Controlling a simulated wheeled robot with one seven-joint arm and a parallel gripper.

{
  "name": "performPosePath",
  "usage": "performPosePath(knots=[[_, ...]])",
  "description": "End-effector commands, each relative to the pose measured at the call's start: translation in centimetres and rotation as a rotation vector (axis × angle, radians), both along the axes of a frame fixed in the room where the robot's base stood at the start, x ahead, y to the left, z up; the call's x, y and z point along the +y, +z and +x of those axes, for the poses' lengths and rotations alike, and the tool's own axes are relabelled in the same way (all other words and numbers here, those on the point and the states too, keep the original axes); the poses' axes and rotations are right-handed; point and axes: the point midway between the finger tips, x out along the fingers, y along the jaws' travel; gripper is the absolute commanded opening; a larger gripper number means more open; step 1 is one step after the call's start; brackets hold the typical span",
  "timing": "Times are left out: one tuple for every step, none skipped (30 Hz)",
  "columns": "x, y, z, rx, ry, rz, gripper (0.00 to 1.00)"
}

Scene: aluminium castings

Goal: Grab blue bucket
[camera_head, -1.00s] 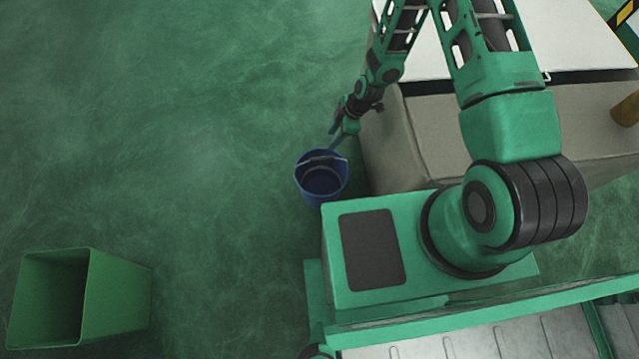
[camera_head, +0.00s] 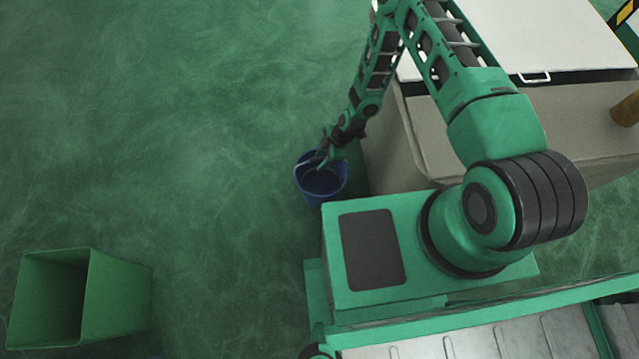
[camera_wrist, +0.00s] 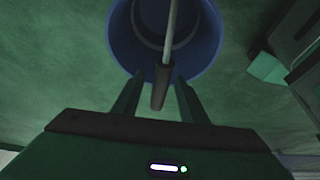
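The blue bucket (camera_head: 322,187) stands upright on the green floor, beside the grey-beige cabinet. Its wire handle carries a dark grip and crosses the bucket's mouth. In the wrist view the bucket (camera_wrist: 120,40) lies ahead of the fingers, and its handle grip (camera_wrist: 161,88) hangs between the two fingertips. My gripper (camera_wrist: 157,90) is open, with a gap on both sides of the grip. In the head view my gripper (camera_head: 325,160) is over the bucket's far rim. I cannot tell there whether it touches the bucket.
A beige cabinet (camera_head: 425,130) with a white top stands right of the bucket, close to my arm. An open green bin (camera_head: 115,300) stands at the lower left. A brown cylindrical thing (camera_head: 627,110) is at the right edge. The floor left of the bucket is clear.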

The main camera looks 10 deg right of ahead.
Motion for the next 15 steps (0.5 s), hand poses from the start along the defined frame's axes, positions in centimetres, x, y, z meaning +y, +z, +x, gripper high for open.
performPosePath(knots=[[0.4, -0.8, -0.1, 0.002, 0.000, 0.000, 0.39], [0.6, -1.2, 0.0, 0.001, -0.001, 0.000, 0.39], [0.8, -1.6, 0.0, 0.001, -0.001, 0.000, 0.39], [0.9, -2.0, -0.1, 0.002, 0.000, 0.000, 0.39], [1.1, -2.3, 0.0, 0.001, -0.001, 0.001, 0.39], [1.2, -2.6, 0.0, 0.000, -0.001, 0.000, 0.39], [1.3, -2.7, 0.0, 0.000, -0.001, 0.000, 0.39], [1.3, -2.9, 0.0, 0.001, -0.001, 0.000, 0.39], [1.4, -3.0, 0.0, 0.001, -0.001, 0.000, 0.39], [1.4, -3.1, 0.0, 0.001, -0.001, -0.001, 0.39], [1.4, -3.1, 0.0, 0.001, -0.001, -0.001, 0.39], [1.4, -3.1, 0.0, 0.000, -0.001, -0.001, 0.39], [1.4, -3.1, 0.0, 0.000, -0.001, -0.001, 0.39], [1.4, -3.1, 0.0, 0.000, -0.001, -0.001, 0.39], [1.4, -3.1, 0.0, 0.000, -0.001, -0.001, 0.39]])
